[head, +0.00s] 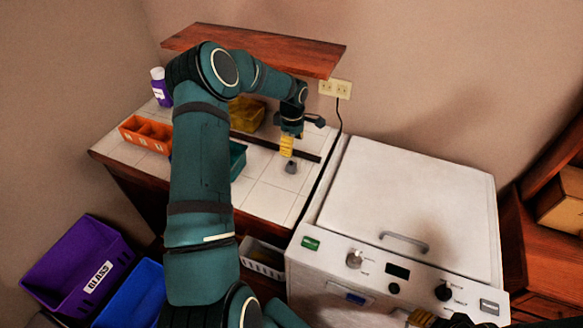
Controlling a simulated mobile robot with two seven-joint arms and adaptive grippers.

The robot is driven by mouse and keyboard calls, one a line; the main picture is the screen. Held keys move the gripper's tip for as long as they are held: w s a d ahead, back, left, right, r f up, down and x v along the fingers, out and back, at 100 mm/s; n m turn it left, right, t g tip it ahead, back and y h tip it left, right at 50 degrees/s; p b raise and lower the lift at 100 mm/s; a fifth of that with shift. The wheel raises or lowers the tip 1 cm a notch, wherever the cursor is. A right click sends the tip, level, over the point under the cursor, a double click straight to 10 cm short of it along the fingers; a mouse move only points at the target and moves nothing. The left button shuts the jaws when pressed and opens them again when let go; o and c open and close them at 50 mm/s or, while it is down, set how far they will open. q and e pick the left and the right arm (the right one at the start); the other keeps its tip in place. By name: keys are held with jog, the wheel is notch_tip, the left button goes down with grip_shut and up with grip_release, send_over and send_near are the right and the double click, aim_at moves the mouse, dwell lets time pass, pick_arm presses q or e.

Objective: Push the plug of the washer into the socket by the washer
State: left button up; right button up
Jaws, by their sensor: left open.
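The white washer (408,190) stands at the right, its control panel facing me. A cream socket plate (335,88) is on the back wall, behind the washer's left rear corner. A dark cord (339,120) runs from near the plate down toward the washer. A small grey object (291,167), perhaps the plug, lies on the tiled counter left of the washer. My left gripper (287,150) is open, yellow fingers pointing down just above that object; contact cannot be told. Part of my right gripper (428,318) shows at the bottom edge; its jaws are unclear.
A wooden shelf (255,48) overhangs the counter. An orange bin (146,134), a yellow bin (247,114), a teal bin (238,158) and a purple-white bottle (160,87) stand on the counter. Purple (78,265) and blue (130,296) bins are below left. The washer's lid is clear.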

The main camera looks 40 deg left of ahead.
aim_at(291, 164)
pick_arm(q)
notch_tip(291, 164, down, 6)
jog(key=shift+f, duration=0.1)
dwell(0.4)
jog(key=shift+a+f+p, duration=0.15)
jog(key=shift+f+p, duration=0.3)
jog(key=shift+f, duration=2.1)
jog(key=shift+s, duration=0.1)
jog(key=shift+c, duration=0.2)
grip_shut()
